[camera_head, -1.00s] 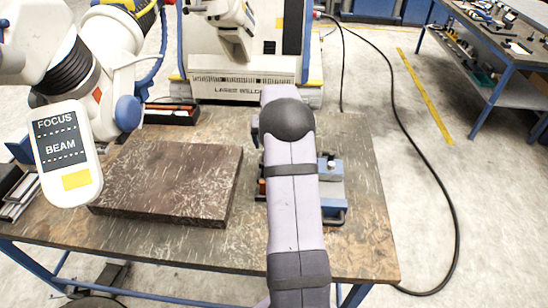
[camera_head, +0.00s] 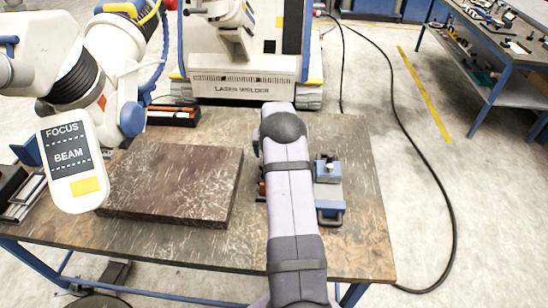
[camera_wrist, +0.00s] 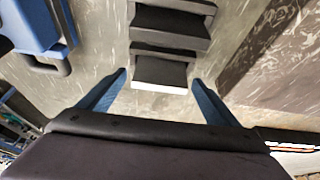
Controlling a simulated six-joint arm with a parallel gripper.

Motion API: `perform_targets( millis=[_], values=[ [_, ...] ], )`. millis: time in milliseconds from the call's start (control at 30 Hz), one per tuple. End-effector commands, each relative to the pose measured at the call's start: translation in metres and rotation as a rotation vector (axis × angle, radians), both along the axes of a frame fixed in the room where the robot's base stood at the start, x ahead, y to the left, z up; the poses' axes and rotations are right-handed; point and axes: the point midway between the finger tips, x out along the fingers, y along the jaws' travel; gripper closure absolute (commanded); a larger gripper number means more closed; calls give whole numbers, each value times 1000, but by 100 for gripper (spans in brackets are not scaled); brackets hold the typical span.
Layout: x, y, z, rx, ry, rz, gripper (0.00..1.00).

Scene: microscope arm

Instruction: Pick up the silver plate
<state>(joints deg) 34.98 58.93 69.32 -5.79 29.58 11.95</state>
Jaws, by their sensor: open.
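In the wrist view, my gripper (camera_wrist: 158,79) is open, with its two blue fingers apart and nothing gripped. A grey block with a dark face and a bright silvery edge (camera_wrist: 162,86) shows between the fingertips. A similar dark-and-grey block (camera_wrist: 170,30) is just beyond it. I cannot tell for sure which piece is the silver plate, or whether the fingers touch it. In the head view, my arm covers this spot and hides my gripper.
A dark mottled slab (camera_head: 175,185) lies on the worn table (camera_head: 355,235). A blue clamp-like fixture (camera_head: 329,190) stands right of my arm. The focus/beam panel (camera_head: 72,165) hangs at left. A tray with dark and silvery strips (camera_head: 22,195) is at the left edge.

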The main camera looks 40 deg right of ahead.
Motion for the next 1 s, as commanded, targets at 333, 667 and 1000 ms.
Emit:
perform_targets(
  millis=[333, 667, 1000],
  values=[
    [0, 0, -1, -1, -1, 0, 37],
    [1, -1, 0, -2, -2, 0, 66],
    [1, -1, 25, -4, -6, -1, 66]
  ],
)
